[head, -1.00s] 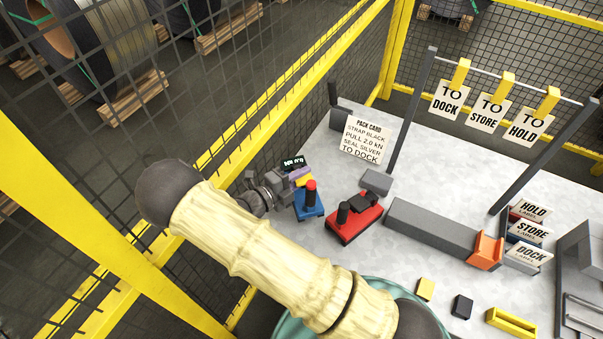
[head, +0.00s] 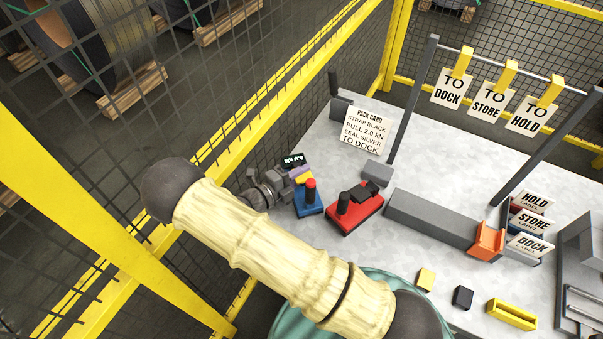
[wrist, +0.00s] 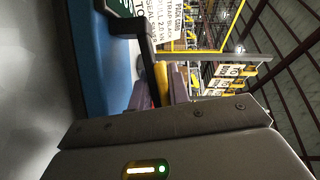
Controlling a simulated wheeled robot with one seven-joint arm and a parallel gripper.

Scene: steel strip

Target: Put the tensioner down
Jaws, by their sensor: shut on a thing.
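The tensioner (head: 309,202) is blue, with a red knob, a yellow grip and a small dark readout. It is upright at the near-left part of the grey bench in the head view. My gripper (head: 299,176) is shut on its yellow grip, which also shows between the fingers in the wrist view (wrist: 161,82). The blue body (wrist: 112,60) fills the upper left there. I cannot tell whether its base touches the bench or hangs just above it. My forearm hides part of the bench's near edge.
A red tool (head: 356,212) stands close to the right of the tensioner. The pack card (head: 366,134) and a grey block (head: 377,173) are behind. A long grey rail (head: 430,219) ends at an orange piece (head: 487,241). Yellow-framed mesh fence (head: 265,105) runs along the left.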

